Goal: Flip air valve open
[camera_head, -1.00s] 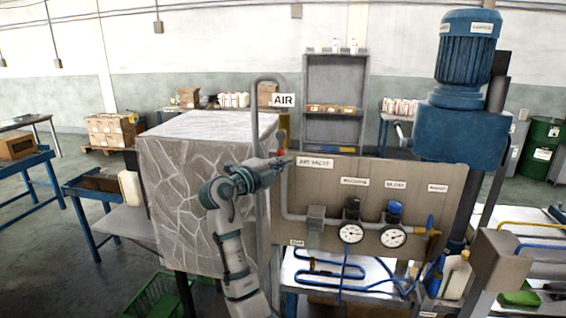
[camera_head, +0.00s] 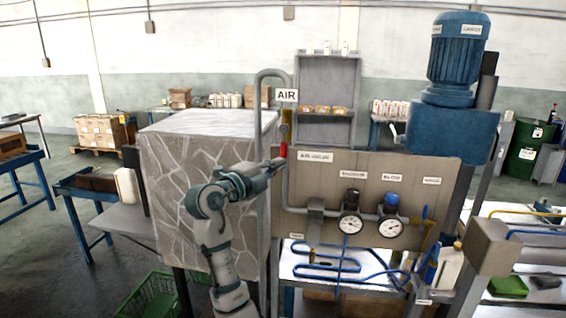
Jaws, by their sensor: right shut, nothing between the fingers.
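The air valve's red handle (camera_head: 283,151) shows on the grey vertical air pipe, below the "AIR" sign (camera_head: 286,95) and left of the blurred valve label (camera_head: 314,157) on the panel. It looks roughly upright along the pipe. My right gripper (camera_head: 281,163) is shut and empty, with its fingertips just below and left of the red handle. I cannot tell whether they touch it. The valve body is partly hidden behind the fingers. My left gripper does not show.
A stone-patterned block (camera_head: 205,185) stands behind and left of my right arm. The brown panel (camera_head: 420,175) carries two gauges (camera_head: 350,225) and a grey pipe. A blue motor (camera_head: 455,90) stands at the right. Blue hoses (camera_head: 325,265) lie on the table below.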

